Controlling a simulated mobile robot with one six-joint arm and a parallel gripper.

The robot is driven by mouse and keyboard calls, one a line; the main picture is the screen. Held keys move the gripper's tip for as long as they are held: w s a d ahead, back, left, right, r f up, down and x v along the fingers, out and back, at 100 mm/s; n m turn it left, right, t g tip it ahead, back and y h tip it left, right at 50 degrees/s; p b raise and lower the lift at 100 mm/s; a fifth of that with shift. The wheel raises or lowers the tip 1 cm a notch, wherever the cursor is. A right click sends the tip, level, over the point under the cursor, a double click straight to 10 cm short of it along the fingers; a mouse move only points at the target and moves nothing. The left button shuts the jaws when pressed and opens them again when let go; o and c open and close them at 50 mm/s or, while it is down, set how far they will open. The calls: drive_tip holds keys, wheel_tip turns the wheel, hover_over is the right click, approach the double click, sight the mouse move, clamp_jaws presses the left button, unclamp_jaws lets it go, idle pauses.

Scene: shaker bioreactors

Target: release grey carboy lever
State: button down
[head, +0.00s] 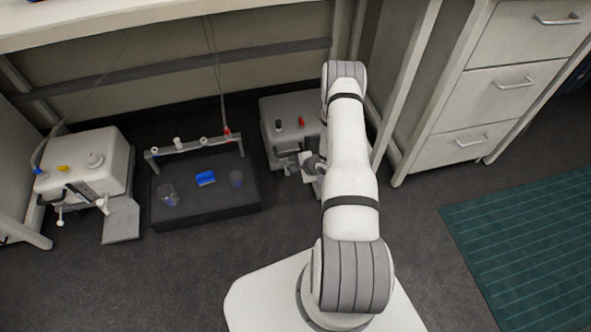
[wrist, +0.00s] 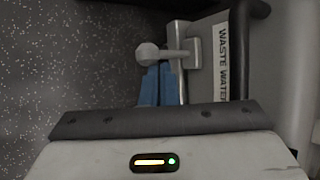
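The right grey carboy (head: 283,104) stands under the bench with a black and a red cap on top. In the wrist view its side carries a "WASTE WATER" label (wrist: 222,62). A light grey lever (wrist: 176,54) with a round knob sticks out from the carboy's side. My gripper's blue fingers (wrist: 156,84) are together, with only a thin line between them. Their tips are right at the knob, which partly hides them. I cannot tell whether they touch it. In the head view my arm hides part of the carboy's right side, and the fingers cannot be made out.
A second, paler carboy (head: 100,157) with yellow and blue caps stands at the left. Between them a black shaker platform (head: 207,212) bears small vessels and a blue item (head: 205,178). A drawer cabinet (head: 501,80) and bench leg stand right of my arm. Floor is clear at front left.

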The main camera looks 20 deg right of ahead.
drive_tip(key=shift+w+r, duration=0.2)
drive_tip(key=shift+r, duration=0.15)
idle(2.2)
drive_tip(key=shift+r, duration=0.1)
drive_tip(key=shift+r, duration=0.7)
drive_tip(key=w+d+f+b, duration=0.1)
drive_tip(key=d+f+b, duration=0.2)
drive_tip(key=b, duration=0.1)
drive_tip(key=p+v, duration=0.4)
drive_tip(key=v, duration=0.6)
drive_tip(key=shift+r+p, duration=0.3)
drive_tip(key=shift+p, duration=0.05)
drive_tip(key=shift+s, duration=0.1)
